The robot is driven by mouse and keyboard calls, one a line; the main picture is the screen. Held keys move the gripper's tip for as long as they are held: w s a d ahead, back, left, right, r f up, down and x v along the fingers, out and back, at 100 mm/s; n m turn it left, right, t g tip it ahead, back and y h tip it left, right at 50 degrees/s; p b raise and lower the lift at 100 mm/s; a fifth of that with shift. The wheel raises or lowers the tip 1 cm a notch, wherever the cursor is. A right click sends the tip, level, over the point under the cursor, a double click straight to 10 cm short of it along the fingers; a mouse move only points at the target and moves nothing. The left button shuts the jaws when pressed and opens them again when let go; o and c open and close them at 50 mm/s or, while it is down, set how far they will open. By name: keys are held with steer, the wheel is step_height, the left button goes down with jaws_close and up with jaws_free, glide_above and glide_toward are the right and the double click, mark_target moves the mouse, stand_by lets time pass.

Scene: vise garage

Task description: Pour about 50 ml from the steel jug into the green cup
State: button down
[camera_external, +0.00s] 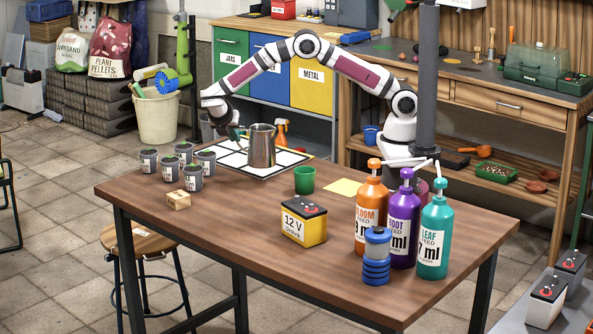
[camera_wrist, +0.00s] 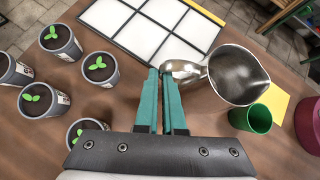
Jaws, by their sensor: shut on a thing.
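The steel jug (camera_external: 262,147) stands upright, or nearly so, at the front edge of the white-panelled tray in the external view. In the wrist view the jug (camera_wrist: 236,76) shows its open mouth and shiny inside; I cannot make out a liquid level. My gripper (camera_external: 237,131) is at the jug's left side, and its green fingers (camera_wrist: 167,72) are closed on the jug's handle. The green cup (camera_external: 304,180) stands upright on the table, right of and nearer than the jug. The cup (camera_wrist: 252,118) looks empty in the wrist view, though its bottom is dark.
Several grey seedling pots (camera_external: 170,168) stand left of the jug. A wooden block (camera_external: 179,200), a yellow 12 V battery (camera_external: 304,222) and tall pump bottles (camera_external: 371,213) stand nearer the front. A yellow sheet (camera_external: 343,187) lies right of the cup. The tray (camera_external: 232,160) lies behind.

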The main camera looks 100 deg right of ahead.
steer(key=d+f+m+g, duration=0.1)
steer(key=s+d+f+m+g+y, duration=0.1)
steer(key=f+m, duration=0.1)
steer(key=shift+s+d, duration=0.1)
steer(key=shift+d, duration=0.2)
steer(key=shift+r, duration=0.15)
